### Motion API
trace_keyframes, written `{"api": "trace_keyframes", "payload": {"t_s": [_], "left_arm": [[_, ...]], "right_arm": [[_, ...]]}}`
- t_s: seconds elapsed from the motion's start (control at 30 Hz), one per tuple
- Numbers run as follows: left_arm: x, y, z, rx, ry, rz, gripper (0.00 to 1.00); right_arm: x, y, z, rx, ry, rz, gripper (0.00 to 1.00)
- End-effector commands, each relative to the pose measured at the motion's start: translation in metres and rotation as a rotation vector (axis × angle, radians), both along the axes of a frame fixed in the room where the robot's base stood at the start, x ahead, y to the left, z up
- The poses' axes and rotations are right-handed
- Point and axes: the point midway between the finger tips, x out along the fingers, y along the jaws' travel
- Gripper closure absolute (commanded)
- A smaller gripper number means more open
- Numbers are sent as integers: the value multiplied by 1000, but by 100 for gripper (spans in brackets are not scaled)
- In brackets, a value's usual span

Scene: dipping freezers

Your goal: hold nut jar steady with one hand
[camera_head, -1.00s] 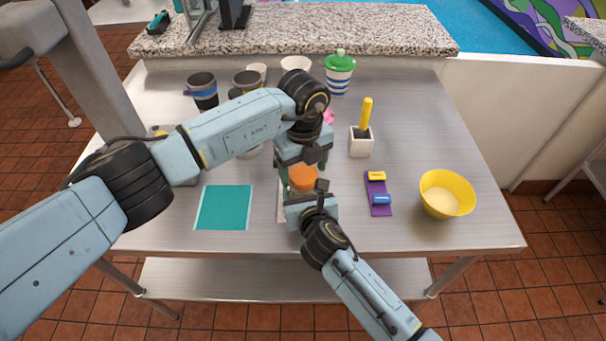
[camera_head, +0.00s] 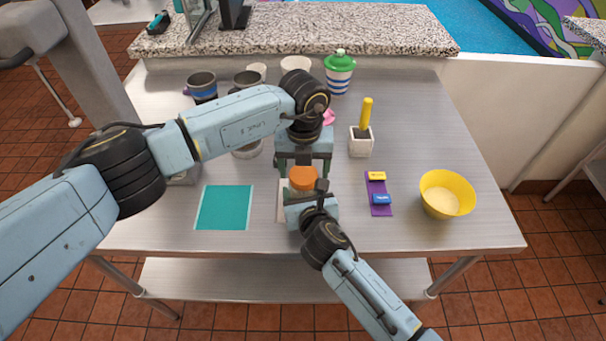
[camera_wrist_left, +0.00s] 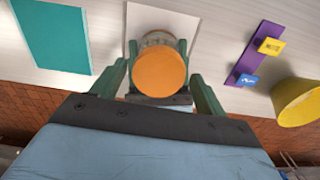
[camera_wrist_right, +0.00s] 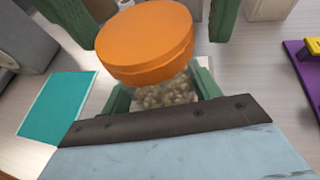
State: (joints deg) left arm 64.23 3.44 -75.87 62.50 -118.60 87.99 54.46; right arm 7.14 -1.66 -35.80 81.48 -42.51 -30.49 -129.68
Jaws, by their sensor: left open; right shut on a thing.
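The nut jar, with an orange lid (camera_head: 303,178), stands on a white mat (camera_head: 284,206) at the middle front of the table. Its clear body (camera_wrist_right: 165,92) with pale nuts shows in the right wrist view. My right gripper (camera_head: 306,196) is shut on the jar's body, below the lid, from the front. My left gripper (camera_head: 303,164) is open just behind and above the jar, its green fingers pointing down on either side of the lid. The lid also shows between the left fingers in the left wrist view (camera_wrist_left: 160,72).
A teal mat (camera_head: 224,207) lies left of the jar. A purple strip (camera_head: 379,195) with yellow and blue tags and a yellow bowl (camera_head: 447,194) lie right. A white holder with a yellow handle (camera_head: 366,113), a green-lidded jar (camera_head: 339,72) and cups (camera_head: 201,86) stand behind.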

Motion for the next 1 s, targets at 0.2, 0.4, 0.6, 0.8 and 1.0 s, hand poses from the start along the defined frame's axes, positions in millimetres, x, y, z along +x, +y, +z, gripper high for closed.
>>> {"api": "trace_keyframes", "payload": {"t_s": [0.2,0.4,0.6,0.8,1.0], "left_arm": [[0,0,0,0,0,-21,26],[0,0,1,2,-3,-223,26],[0,-1,0,0,-2,-300,26],[0,-1,0,0,-2,-303,26],[0,-1,1,1,-5,-482,26]], "right_arm": [[0,0,0,0,-1,0,78],[0,0,0,0,-1,0,78],[0,0,0,0,-1,0,78],[0,0,0,0,-1,0,78],[0,0,0,0,-1,0,78]]}}
